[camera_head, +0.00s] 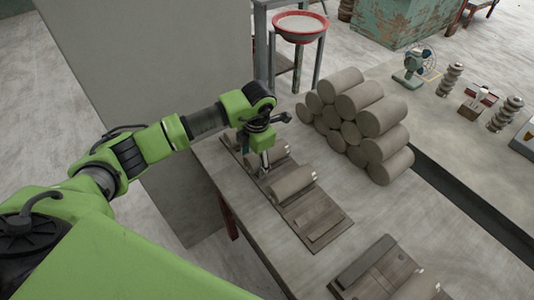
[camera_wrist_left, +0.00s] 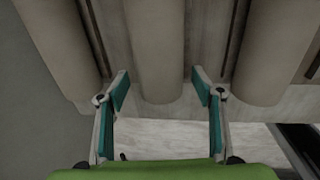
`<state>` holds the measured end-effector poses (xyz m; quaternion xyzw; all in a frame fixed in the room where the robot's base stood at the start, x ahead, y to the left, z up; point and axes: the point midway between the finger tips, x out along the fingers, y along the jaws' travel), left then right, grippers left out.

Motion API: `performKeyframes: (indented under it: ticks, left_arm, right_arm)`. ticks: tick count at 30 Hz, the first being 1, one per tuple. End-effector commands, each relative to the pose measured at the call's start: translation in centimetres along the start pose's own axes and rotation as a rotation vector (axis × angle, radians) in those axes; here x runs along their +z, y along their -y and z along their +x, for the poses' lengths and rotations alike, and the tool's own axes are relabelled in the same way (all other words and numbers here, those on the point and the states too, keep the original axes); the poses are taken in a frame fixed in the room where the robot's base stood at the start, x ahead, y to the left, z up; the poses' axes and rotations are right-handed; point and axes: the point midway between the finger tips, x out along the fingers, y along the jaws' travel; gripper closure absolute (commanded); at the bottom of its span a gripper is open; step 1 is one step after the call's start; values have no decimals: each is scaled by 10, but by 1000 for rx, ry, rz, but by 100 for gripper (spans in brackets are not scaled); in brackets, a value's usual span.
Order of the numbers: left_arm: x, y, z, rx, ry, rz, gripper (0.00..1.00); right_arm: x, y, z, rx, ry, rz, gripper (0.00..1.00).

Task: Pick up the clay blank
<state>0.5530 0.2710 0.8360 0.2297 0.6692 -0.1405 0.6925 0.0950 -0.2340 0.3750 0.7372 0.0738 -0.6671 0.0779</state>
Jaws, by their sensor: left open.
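Grey-brown cylindrical clay blanks lie in a row on a wooden board (camera_head: 318,219). One blank (camera_head: 293,181) lies just in front of my left gripper (camera_head: 265,165); another (camera_head: 274,151) is partly hidden behind it. My left gripper is open and points down over the board. In the left wrist view, its two teal-padded fingers (camera_wrist_left: 161,88) are spread either side of the near end of a middle blank (camera_wrist_left: 158,50), with gaps on both sides. Other blanks flank it at left (camera_wrist_left: 62,45) and right (camera_wrist_left: 277,50). My right gripper is not in view.
A stack of several clay cylinders (camera_head: 382,116) stands close to the right of the board. A second board (camera_head: 366,265) with a cylinder (camera_head: 420,287) lies at the front right. A red-rimmed basin (camera_head: 300,27) stands behind. Bare tabletop (camera_head: 400,215) lies between.

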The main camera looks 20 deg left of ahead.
Motion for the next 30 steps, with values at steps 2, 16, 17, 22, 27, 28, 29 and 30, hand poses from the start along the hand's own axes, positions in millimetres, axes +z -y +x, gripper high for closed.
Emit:
performKeyframes:
  ticks: [2,16,17,22,27,28,29,30]
  left_arm:
    - [0,0,0,0,1,1,39]
    - [2,0,-2,1,5,0,99]
    - [2,0,-2,1,5,0,99]
    - [2,-1,-3,1,6,0,99]
    - [2,-2,-15,2,8,1,99]
    - [3,-3,-18,3,9,1,99]
    - [3,-4,-23,4,9,1,99]
    - [3,-5,-30,4,11,1,99]
  right_arm:
    - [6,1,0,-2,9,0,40]
    - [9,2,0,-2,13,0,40]
    - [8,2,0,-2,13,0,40]
    - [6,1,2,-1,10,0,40]
    - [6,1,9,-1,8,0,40]
    - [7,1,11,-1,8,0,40]
    - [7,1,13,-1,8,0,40]
    - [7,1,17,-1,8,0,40]
